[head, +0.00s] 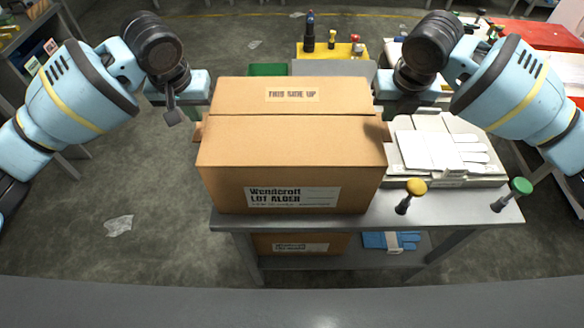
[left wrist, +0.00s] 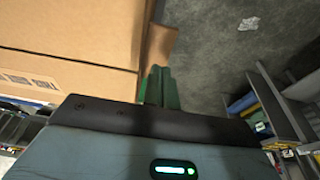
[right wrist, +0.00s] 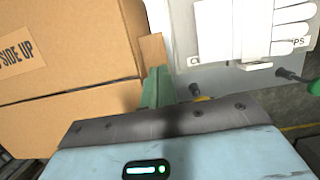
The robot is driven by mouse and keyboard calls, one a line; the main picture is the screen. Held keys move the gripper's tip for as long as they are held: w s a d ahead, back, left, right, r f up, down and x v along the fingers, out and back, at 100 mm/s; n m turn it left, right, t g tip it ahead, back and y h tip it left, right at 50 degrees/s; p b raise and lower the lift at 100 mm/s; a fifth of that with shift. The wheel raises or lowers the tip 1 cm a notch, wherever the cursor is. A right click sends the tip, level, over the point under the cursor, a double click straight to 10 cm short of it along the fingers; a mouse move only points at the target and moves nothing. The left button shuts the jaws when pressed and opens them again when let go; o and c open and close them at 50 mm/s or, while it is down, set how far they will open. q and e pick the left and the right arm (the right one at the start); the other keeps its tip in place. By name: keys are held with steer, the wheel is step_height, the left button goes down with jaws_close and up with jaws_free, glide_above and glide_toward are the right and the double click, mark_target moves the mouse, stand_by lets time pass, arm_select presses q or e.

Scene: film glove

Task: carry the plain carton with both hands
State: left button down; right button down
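A large brown carton (head: 292,150) stands upright on the grey cart, its taped top marked "THIS SIDE UP" and its front labelled "Wendcroft LOT ALDER". A small brown tab sticks out from each side. My left gripper (head: 196,106) is at the carton's left side; in the left wrist view its green fingers (left wrist: 162,88) lie close along the side, by the tab (left wrist: 161,46). My right gripper (head: 392,104) is at the right side; in the right wrist view its green fingers (right wrist: 156,88) lie by the other tab (right wrist: 152,52). Whether either grips its tab is unclear.
The grey cart (head: 450,208) also bears a tray of white gloves (head: 440,148) right of the carton. A second carton (head: 300,244) and blue gloves lie on the lower shelf. Floor at left is open.

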arm_select(q)
steer(key=c, duration=2.2)
jaws_free()
steer(key=shift+a, duration=0.35)
arm_select(e)
steer(key=shift+d, duration=0.4)
arm_select(q)
steer(key=c, duration=1.7)
jaws_free()
arm_select(e)
steer(key=c, duration=2.2)
jaws_free()
arm_select(q)
steer(key=shift+a, duration=0.1)
arm_select(e)
steer(key=c, duration=1.7)
jaws_free()
steer(key=shift+d, duration=0.1)
arm_select(q)
steer(key=v, duration=1.2)
arm_select(e)
steer(key=v, duration=1.2)
arm_select(q)
steer(key=shift+f, duration=0.1)
